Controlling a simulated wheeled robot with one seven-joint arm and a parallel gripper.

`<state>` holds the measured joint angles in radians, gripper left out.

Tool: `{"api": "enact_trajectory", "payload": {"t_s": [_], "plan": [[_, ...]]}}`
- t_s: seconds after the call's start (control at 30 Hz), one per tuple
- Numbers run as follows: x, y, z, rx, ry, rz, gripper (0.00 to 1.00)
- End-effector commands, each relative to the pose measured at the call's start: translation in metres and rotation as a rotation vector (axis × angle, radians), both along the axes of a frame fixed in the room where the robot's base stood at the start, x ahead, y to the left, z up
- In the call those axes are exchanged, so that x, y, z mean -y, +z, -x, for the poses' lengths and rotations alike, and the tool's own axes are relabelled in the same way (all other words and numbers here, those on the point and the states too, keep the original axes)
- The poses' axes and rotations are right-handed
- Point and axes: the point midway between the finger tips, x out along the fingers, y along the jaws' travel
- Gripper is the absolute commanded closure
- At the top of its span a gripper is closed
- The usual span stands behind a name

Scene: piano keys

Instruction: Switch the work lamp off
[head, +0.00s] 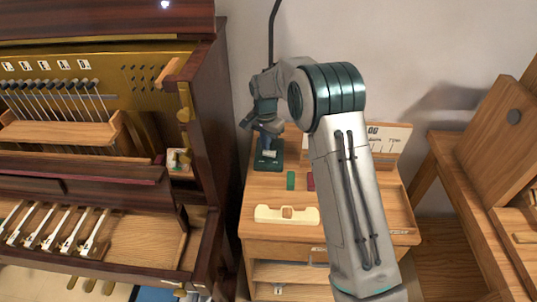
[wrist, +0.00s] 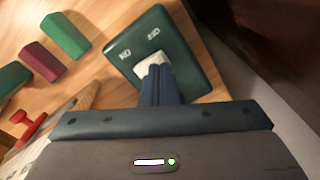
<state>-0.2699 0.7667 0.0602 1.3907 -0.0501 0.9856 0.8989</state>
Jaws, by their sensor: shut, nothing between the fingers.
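The work lamp's dark green base (head: 276,161) stands at the back left of the wooden workbench. A thin dark lamp stem (head: 272,35) rises behind my arm, and the lamp head is out of view. In the wrist view the green base (wrist: 192,60) carries a white rocker switch (wrist: 148,72) with pale lettering beside it. My gripper (wrist: 158,70) is shut and empty. Its dark blue fingertips are right at the switch and cover part of it; I cannot tell whether they touch it. In the head view my gripper (head: 267,138) points down over the base.
A green block (head: 290,180) and a dark red block (head: 310,181) lie on the workbench (head: 258,193), right of the base. A cream wooden piece (head: 287,214) lies in front. The open piano (head: 208,110) stands close on the left. A red-handled tool (wrist: 32,128) shows in the wrist view.

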Motion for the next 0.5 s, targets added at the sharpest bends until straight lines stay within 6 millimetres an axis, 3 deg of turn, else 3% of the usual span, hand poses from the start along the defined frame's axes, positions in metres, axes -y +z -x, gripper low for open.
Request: {"api": "enact_trajectory", "payload": {"t_s": [0.5], "plan": [[-0.0001,-0.0087,0.0001,0.000,0.000,0.000,1.00]]}}
